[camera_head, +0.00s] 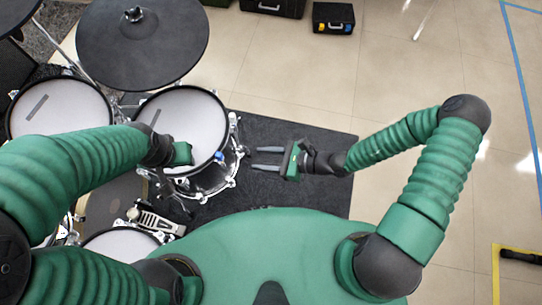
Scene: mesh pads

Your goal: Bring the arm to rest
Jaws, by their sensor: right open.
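My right gripper (267,159) is open and empty. Its two grey fingers point left over the dark mat, just right of the drum kit, and appear apart from the near right drum. My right arm (440,165) bends out to the right and back in to this gripper. My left arm (80,165) comes in from the left over the drums. The green end of my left gripper (183,153) shows over the white drum head, but its fingers cannot be made out.
Drums with white heads (190,115) and a dark cymbal (142,40) fill the left side. A pedal (155,220) stands low among them. The dark mat (325,140) lies under the kit. Black cases (333,17) stand at the back.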

